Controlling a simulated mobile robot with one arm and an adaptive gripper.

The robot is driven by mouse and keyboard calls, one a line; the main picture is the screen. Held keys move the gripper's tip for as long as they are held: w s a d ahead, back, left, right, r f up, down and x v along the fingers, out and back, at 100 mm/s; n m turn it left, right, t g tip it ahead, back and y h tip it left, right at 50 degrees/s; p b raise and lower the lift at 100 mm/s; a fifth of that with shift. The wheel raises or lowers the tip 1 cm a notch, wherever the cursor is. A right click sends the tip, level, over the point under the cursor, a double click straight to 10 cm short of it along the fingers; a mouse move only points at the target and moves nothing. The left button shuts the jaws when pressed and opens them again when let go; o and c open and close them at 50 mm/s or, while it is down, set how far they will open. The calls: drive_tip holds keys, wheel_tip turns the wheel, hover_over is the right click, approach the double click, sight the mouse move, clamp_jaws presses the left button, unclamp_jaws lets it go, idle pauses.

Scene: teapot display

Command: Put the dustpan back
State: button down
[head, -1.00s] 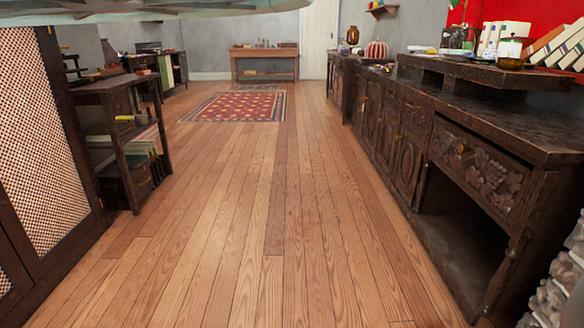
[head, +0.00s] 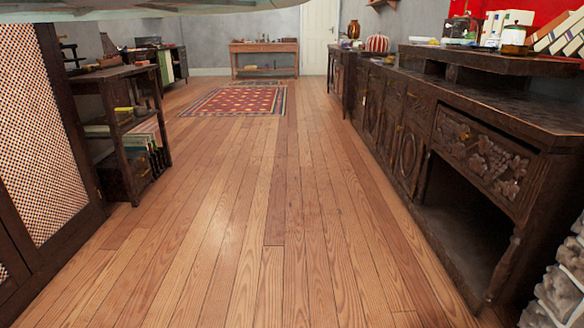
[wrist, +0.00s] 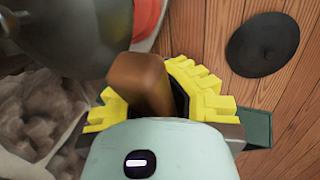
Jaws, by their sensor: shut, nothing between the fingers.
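In the wrist view my gripper (wrist: 160,100) shows its yellow ridged fingers, shut with nothing held. A brown block-like piece (wrist: 138,80), perhaps a handle, lies in line with the fingers and hides part of them. A dark grey rounded thing (wrist: 75,35) fills the top left of that view, close to the brown piece. I cannot tell whether either belongs to the dustpan. No dustpan is clearly recognisable in the head view, and my gripper is not visible there.
A black disc (wrist: 263,45) lies over the wooden floor (head: 240,220). A dark carved cabinet (head: 480,155) lines the right, and a shelf unit (head: 125,125) stands left. The floor between is clear to a red rug (head: 235,100) and a far table (head: 264,55).

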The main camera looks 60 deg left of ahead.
drive_tip(key=shift+s+d+f, duration=0.1)
drive_tip(key=shift+s+d, duration=0.05)
drive_tip(key=shift+s+d+f+y+b, duration=0.25)
drive_tip(key=shift+f+y+b, duration=0.15)
drive_tip(key=shift+b, duration=0.45)
drive_tip(key=shift+d+t+y+b, duration=0.1)
drive_tip(key=shift+t+y+b, duration=0.2)
drive_tip(key=shift+t+b, duration=0.1)
